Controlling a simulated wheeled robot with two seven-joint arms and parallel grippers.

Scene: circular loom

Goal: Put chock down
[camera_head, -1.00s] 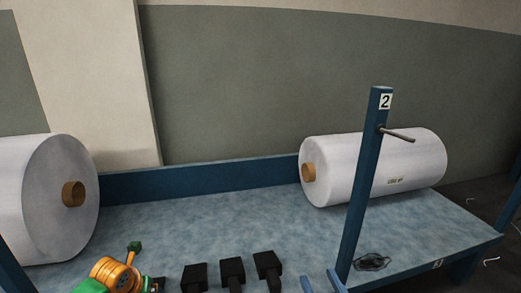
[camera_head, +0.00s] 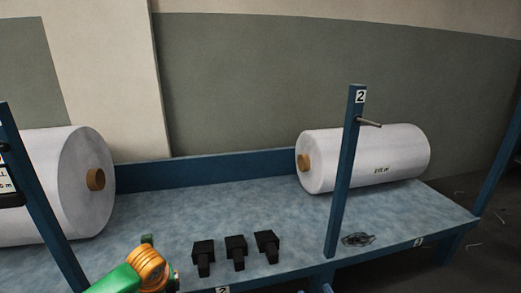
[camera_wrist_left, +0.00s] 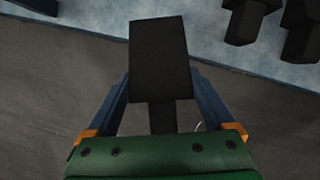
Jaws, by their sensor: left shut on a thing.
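My left gripper (camera_wrist_left: 164,118) is shut on a black chock (camera_wrist_left: 160,62), a block with a narrower stem, between its blue fingers. In the left wrist view the held chock overlaps the grey floor and the platform's edge, apart from the other chocks. Three similar black chocks stand in a row on the blue platform in the head view: a left one (camera_head: 203,249), a middle one (camera_head: 236,246) and a right one (camera_head: 267,241). In the head view only my green and orange left arm shows at the bottom left; the held chock is not clearly seen. My right gripper is out of view.
The mottled blue platform (camera_head: 220,210) is clear behind the chocks. A large white roll (camera_head: 35,180) lies at left and another (camera_head: 390,155) at right. A blue post (camera_head: 345,175) marked 2 stands before the right roll. A dark tangle (camera_head: 358,240) lies near the front edge.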

